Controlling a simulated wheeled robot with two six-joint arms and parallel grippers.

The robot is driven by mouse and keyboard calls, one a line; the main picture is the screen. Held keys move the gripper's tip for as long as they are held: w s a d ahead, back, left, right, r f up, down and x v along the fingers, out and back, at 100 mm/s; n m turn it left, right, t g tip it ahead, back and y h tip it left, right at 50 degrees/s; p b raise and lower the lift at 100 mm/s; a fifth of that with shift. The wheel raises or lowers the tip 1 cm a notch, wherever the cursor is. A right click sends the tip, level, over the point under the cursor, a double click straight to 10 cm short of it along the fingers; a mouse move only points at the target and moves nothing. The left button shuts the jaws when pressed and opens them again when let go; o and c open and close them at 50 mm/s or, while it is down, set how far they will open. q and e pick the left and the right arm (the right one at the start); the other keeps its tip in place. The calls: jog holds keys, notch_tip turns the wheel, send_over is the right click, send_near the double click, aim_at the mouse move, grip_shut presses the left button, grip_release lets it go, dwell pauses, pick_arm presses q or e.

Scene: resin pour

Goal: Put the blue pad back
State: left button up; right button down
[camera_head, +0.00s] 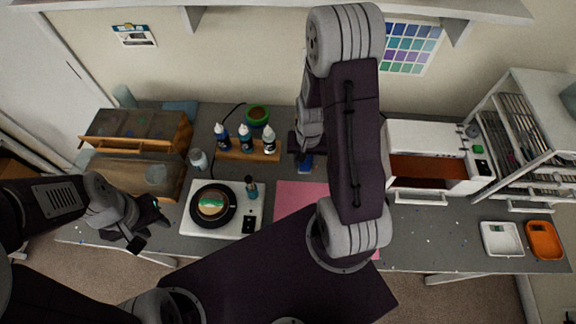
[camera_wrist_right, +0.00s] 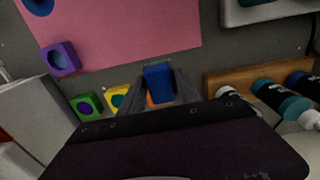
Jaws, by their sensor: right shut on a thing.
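The blue pad (camera_wrist_right: 158,82) is between the fingers of my right gripper (camera_wrist_right: 160,88) in the right wrist view. It shows as a small blue patch (camera_head: 305,168) below that gripper in the head view. A little orange shows just below the blue pad; whether they touch is unclear. A yellow pad (camera_wrist_right: 117,97) and a green pad (camera_wrist_right: 87,106) are to the left, and a purple pad (camera_wrist_right: 61,58) lies at the pink sheet's edge. My left gripper (camera_head: 148,226) is open and empty, left of the white plate.
The pink sheet (camera_wrist_right: 120,30) lies on the grey worktop. A wooden rack (camera_head: 239,152) of bottles stands left of my right gripper. A white scale-like device (camera_head: 240,195) with a round black part is in front of it. A white oven-like box (camera_head: 428,137) stands at right.

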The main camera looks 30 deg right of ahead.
send_over(287, 171)
notch_tip(287, 171, down, 3)
jog(key=shift+d+f+p, duration=0.15)
jog(key=shift+p, duration=0.3)
jog(key=shift+s, duration=0.15)
notch_tip(287, 171, down, 4)
jog(key=shift+r+p, duration=0.1)
jog(key=shift+p, duration=0.4)
jog(key=shift+w+f, duration=0.3)
pick_arm(q)
jog(key=shift+w+a+r, duration=0.1)
jog(key=shift+w+r, duration=0.05)
jog(key=shift+r, duration=0.4)
jog(key=shift+w+a+r, duration=0.1)
jog(key=shift+r, duration=0.4)
pick_arm(e)
jog(key=shift+s, duration=0.1)
jog(key=shift+s+f+b, duration=0.15)
jog(key=shift+b, duration=0.15)
jog(key=c, duration=1.1)
grip_release()
jog(key=shift+c, duration=0.2)
pick_arm(q)
jog(key=shift+s+f, duration=0.1)
jog(key=shift+f, duration=0.05)
